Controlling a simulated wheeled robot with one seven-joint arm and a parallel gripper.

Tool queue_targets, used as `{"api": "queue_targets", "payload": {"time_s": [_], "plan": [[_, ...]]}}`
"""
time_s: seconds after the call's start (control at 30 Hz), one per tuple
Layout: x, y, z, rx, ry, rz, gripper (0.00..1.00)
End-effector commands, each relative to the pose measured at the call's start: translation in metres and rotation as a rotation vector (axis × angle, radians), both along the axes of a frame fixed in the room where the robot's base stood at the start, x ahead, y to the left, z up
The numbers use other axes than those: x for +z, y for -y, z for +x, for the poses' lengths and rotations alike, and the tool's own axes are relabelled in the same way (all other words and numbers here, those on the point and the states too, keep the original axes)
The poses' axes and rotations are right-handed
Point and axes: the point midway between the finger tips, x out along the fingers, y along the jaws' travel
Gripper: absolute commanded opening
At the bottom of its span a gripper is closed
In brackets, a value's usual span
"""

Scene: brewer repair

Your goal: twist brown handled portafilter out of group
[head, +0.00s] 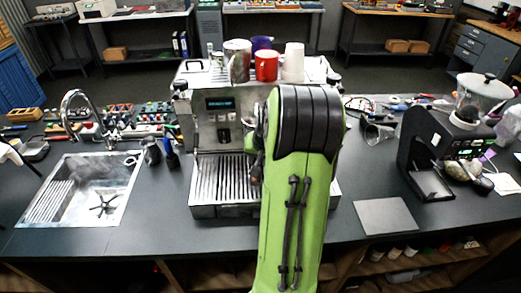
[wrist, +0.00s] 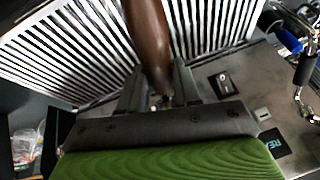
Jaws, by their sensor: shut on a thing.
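The espresso machine (head: 213,125) stands on the dark counter, its display lit and its drip tray (head: 222,180) in front. My green arm covers its right half in the head view, hiding the gripper and most of the group there. In the wrist view my gripper (wrist: 160,92) is shut on the brown handle (wrist: 148,45) of the portafilter, with a finger on each side. The handle runs up from between the fingers, over the slatted drip tray (wrist: 80,50). The portafilter's basket and its joint with the group are hidden, so I cannot tell whether it is locked in.
Cups, including a red mug (head: 266,66), stand on top of the machine. A sink (head: 85,190) with a faucet (head: 80,105) is at left. A black grinder (head: 440,150) and a grey mat (head: 384,216) are at right.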

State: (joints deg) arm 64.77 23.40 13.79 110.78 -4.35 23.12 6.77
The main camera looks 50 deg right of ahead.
Motion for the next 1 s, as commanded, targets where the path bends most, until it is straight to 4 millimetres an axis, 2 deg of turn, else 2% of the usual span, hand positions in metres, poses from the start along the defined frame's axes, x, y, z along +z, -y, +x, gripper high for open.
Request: {"api": "queue_targets", "payload": {"time_s": [1.0], "plan": [[0.000, -0.013, 0.036, -0.427, 0.001, 0.000, 0.00]]}}
